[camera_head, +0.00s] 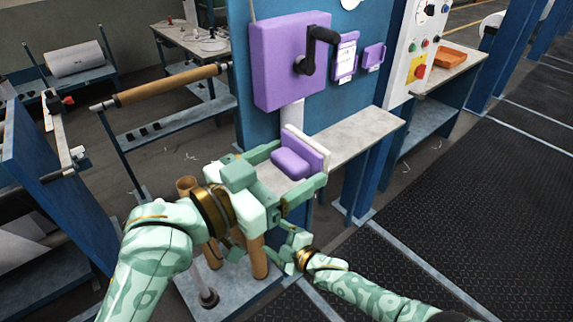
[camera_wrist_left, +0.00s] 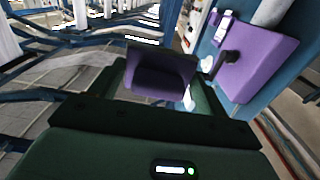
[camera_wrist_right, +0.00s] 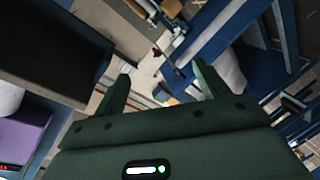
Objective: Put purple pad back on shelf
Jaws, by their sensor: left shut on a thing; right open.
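The purple pad (camera_head: 298,158), a block with a pale backing, is held between the fingers of my left gripper (camera_head: 300,167). In the left wrist view the pad (camera_wrist_left: 157,82) sits between the two fingers, with a dark plate behind it. In the head view it overlaps the near part of the grey shelf (camera_head: 358,137); whether it touches the shelf cannot be told. My right gripper (camera_head: 291,240) is lower, below the left one, partly hidden. The right wrist view shows its fingers (camera_wrist_right: 162,88) apart with nothing between them.
A large purple box (camera_head: 280,70) with a black handle is on the blue panel (camera_head: 325,112) above the shelf, with smaller purple holders (camera_head: 345,57) beside it. Brown tubes (camera_head: 257,258) stand near my grippers. A control panel (camera_head: 418,45) is at right. The shelf's right part is clear.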

